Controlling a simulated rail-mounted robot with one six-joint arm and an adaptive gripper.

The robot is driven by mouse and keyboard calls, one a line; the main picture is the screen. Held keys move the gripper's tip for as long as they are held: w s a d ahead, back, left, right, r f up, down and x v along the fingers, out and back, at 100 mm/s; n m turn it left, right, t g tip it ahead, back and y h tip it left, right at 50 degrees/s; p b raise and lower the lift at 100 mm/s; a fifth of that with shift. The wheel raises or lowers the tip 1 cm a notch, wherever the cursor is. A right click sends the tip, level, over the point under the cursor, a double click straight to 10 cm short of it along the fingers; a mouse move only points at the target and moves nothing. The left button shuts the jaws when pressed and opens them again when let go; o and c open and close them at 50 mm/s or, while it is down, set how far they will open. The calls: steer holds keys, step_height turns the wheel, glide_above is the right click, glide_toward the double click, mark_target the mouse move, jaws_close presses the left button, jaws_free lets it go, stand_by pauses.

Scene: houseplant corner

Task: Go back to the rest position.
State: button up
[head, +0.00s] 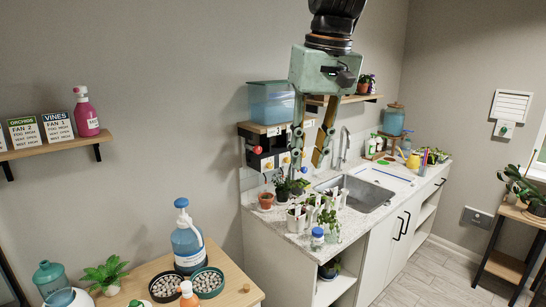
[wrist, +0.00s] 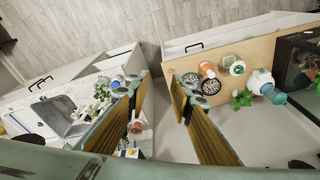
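My gripper (head: 312,160) hangs from above in the head view, in front of the counter's left end and the wall shelf. Its two fingers point down and stand apart. In the wrist view my gripper (wrist: 160,95) shows both fingers spread with bare floor and wall between them, and nothing held. No object touches the fingertips in the wrist view.
The counter (head: 350,220) with a sink (head: 358,193) and several potted plants lies below and behind my gripper. A wooden table (head: 235,292) with a blue jug (head: 187,245) stands at lower left. A wall shelf (head: 50,149) holds a pink bottle (head: 86,115). Floor at right is partly clear.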

steer(key=s+d+f+m+b, duration=0.1)
steer(key=s+d+f, duration=0.3)
steer(key=s, duration=0.8)
steer(key=s+d+f+m+t+b, duration=0.1)
steer(key=s+d+f, duration=0.3)
steer(key=s, duration=0.8)
steer(key=s+d+f+m+t+h+b, duration=0.1)
steer(key=s+d+f, duration=0.4)
steer(key=s, duration=0.7)
steer(key=shift+s+f+b, duration=0.15)
steer(key=shift+f+b, duration=0.6)
steer(key=shift+b, duration=0.1)
